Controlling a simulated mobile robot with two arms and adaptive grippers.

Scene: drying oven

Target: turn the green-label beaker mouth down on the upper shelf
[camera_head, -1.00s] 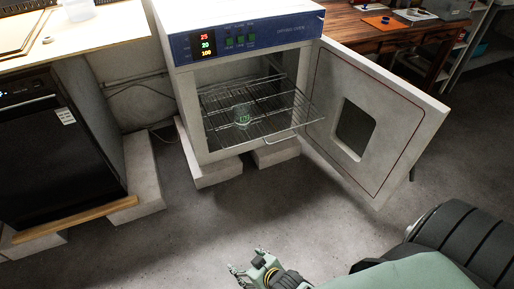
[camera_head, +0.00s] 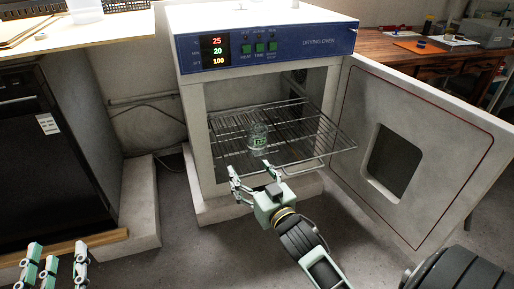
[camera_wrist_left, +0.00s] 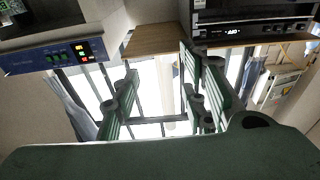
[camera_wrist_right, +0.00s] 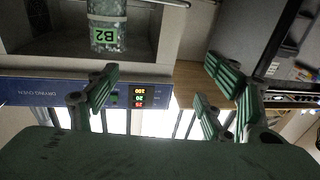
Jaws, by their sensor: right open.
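The green-label beaker (camera_head: 258,137) is clear glass and sits on the wire racks inside the open drying oven. In the right wrist view the beaker (camera_wrist_right: 106,32) shows a green label reading B2. I cannot tell for certain which rack bears it or which way its mouth faces. The wire shelf (camera_head: 312,150) sticks out of the oven front. My right gripper (camera_head: 250,173) is open and empty, in front of and below the beaker, apart from it. My left gripper (camera_head: 52,264) is open and empty at the bottom left, far from the oven.
The oven door (camera_head: 445,150) stands open to the right. The oven's control panel (camera_head: 270,47) is above the opening. A black appliance (camera_head: 40,150) stands under a bench at left. A wooden table (camera_head: 450,58) is behind the door. Floor between appliance and oven is clear.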

